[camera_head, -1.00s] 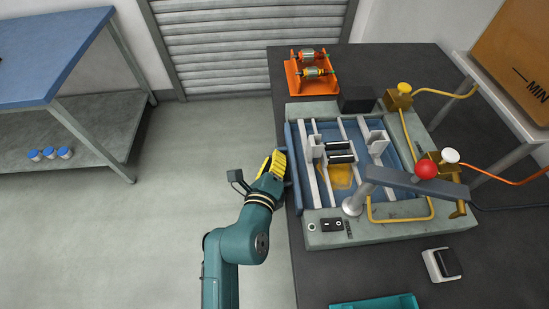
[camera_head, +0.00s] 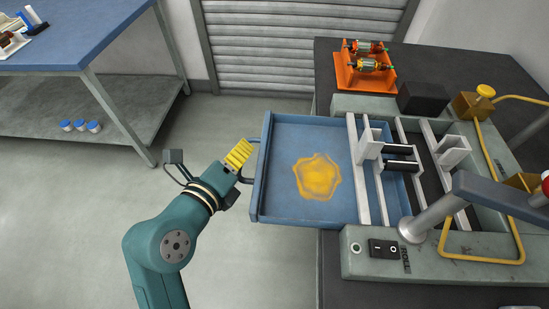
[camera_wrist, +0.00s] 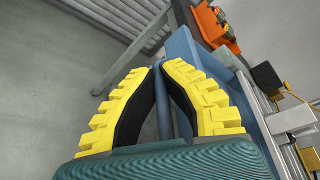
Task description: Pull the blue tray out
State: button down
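The blue tray (camera_head: 284,142) sticks out far to the left from the grey machine (camera_head: 440,252). A yellow-orange patch (camera_head: 318,177) lies on its floor. My gripper (camera_head: 244,160), with yellow ribbed fingers, is at the handle on the tray's left end. In the wrist view, the fingers (camera_wrist: 158,74) close in on both sides of the blue handle bar (camera_wrist: 163,105), and the tray's blue wall (camera_wrist: 188,50) rises just beyond. The gripper is shut on the handle; the exact contact is partly hidden by the fingers.
White rails (camera_head: 358,170) and clamps cross the machine above the tray's right part. An orange stand (camera_head: 362,82) with armatures sits behind. A blue-topped bench (camera_head: 100,30) stands at the left. The floor between bench and machine is clear.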

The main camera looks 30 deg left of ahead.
jog(key=a, duration=0.1)
jog(key=s+a+b, duration=0.1)
jog(key=a, duration=0.1)
jog(key=s+a+b, duration=0.1)
jog(key=a, duration=0.1)
jog(key=shift+s+a+f, duration=0.2)
jog(key=shift+s+f, duration=0.05)
jog(key=shift+f, duration=0.1)
jog(key=c, duration=1.4)
grip_release()
jog(key=v, duration=1.2)
jog(key=shift+r, duration=0.15)
